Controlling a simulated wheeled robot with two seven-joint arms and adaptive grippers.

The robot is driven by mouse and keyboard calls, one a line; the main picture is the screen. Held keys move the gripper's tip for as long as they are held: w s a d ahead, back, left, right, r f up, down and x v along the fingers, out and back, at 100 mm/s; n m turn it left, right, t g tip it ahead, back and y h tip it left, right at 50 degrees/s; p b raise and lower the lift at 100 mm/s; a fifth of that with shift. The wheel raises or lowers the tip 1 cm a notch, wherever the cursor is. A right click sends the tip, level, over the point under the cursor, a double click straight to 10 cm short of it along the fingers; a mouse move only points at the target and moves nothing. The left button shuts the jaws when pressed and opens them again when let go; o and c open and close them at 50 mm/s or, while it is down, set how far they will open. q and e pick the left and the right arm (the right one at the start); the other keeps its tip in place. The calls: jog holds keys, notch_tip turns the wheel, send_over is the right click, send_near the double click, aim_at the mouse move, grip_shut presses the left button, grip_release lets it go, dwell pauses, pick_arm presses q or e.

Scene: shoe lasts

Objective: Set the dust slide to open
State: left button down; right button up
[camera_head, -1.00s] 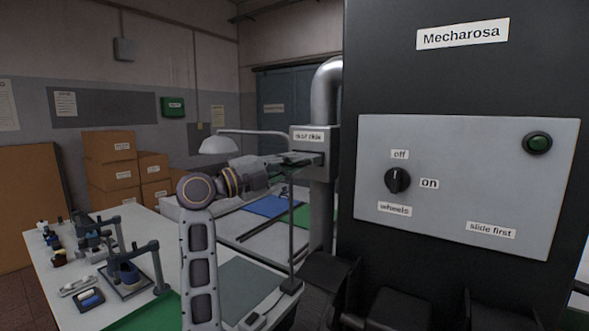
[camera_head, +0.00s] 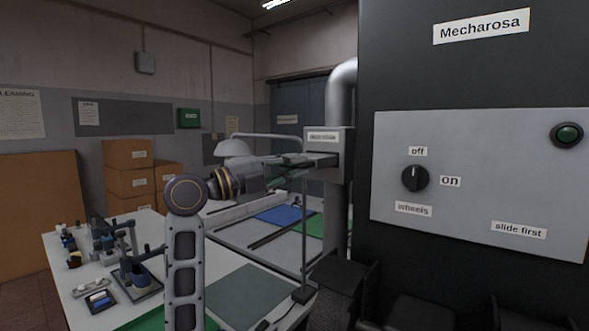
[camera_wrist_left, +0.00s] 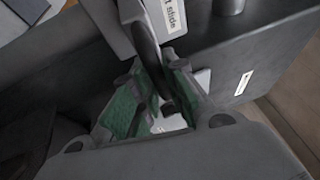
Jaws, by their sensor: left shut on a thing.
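The dust slide (camera_head: 343,142) is a grey box with a small label on the silver pipe, left of the black Mecharosa machine. My left gripper (camera_head: 316,160) reaches it from the left, at the front of the box. In the left wrist view, my gripper (camera_wrist_left: 160,100) is shut, its green-padded fingers around a dark handle (camera_wrist_left: 146,45) below the white slide label (camera_wrist_left: 172,14). The fingers hide part of the handle, and I cannot tell how far the slide is out. My right gripper is not in view.
A white table (camera_head: 215,262) with shoe tools stands at left. Cardboard boxes (camera_head: 128,180) are stacked behind.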

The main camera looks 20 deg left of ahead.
pick_arm(q)
jog(key=shift+s+r, duration=0.1)
jog(key=c, duration=1.8)
grip_release()
jog(key=shift+a, duration=0.1)
jog(key=o, duration=0.3)
jog(key=shift+s+a, duration=0.15)
jog(key=shift+s, duration=0.1)
jog(key=shift+w, duration=0.1)
jog(key=shift+w, duration=0.1)
jog(key=shift+v, duration=6.05)
